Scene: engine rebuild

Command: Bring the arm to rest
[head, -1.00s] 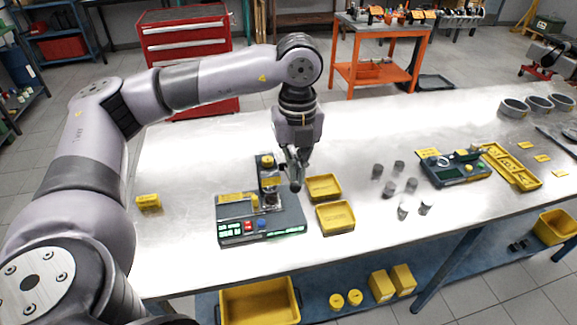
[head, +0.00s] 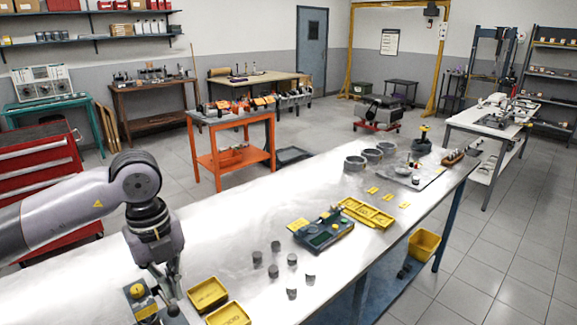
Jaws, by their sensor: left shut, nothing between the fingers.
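My left arm comes in from the left edge of the head view over the long metal workbench (head: 225,222). Its gripper (head: 172,305) points down at the lower left, beside a grey device with a yellow knob (head: 138,291). The fingers are shut with nothing seen between them. My right gripper is not in this view.
Two yellow trays (head: 207,293) stand right of the gripper. Several grey cylinders (head: 273,270) stand mid-bench. Farther along are a grey-green device (head: 322,236), a yellow compartment tray (head: 367,213) and several grey rings (head: 356,163). An orange cart (head: 198,148) stands behind the bench.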

